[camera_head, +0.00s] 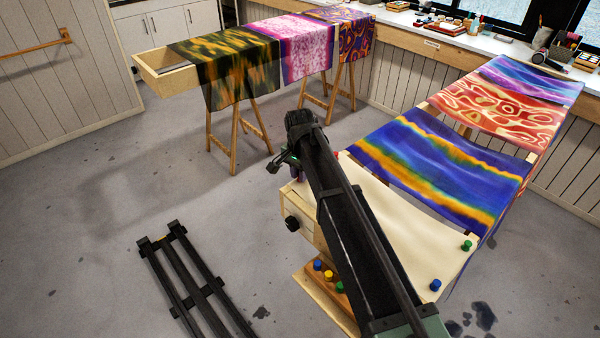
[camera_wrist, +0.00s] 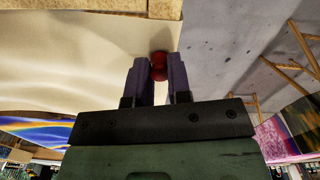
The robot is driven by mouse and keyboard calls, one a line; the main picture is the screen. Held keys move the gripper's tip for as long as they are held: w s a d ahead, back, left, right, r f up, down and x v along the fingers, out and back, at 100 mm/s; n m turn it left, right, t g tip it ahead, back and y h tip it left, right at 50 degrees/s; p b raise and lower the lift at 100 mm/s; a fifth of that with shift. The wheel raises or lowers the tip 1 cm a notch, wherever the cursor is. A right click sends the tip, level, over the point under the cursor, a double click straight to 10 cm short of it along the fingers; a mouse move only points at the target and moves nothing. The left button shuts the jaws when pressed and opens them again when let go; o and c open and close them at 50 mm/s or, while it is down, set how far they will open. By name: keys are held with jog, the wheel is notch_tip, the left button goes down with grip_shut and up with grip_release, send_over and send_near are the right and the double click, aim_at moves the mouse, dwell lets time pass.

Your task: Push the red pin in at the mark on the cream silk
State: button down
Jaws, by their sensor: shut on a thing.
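The cream silk (camera_head: 400,240) is stretched on a wooden frame at the lower right of the head view. It also fills the left of the wrist view (camera_wrist: 70,60). My gripper (camera_head: 284,163) is at the frame's far left corner in the head view, largely hidden by my arm. In the wrist view my gripper (camera_wrist: 159,62) is shut on the red pin (camera_wrist: 158,68), whose round head shows between the two fingers. The pin is near the silk's edge; I cannot tell whether it touches. I cannot make out the mark.
A green pin (camera_head: 466,245) and a blue pin (camera_head: 435,285) sit at the cream silk's right edge. A wooden block (camera_head: 325,283) below holds blue, yellow and green pins. A blue and orange silk (camera_head: 440,165) adjoins the cream silk. Floor at left is mostly clear.

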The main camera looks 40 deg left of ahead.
jog(key=c, duration=1)
grip_release()
notch_tip(320, 180, up, 11)
jog(key=p, duration=1)
jog(key=shift+f+p, duration=0.15)
jog(key=shift+p, duration=0.25)
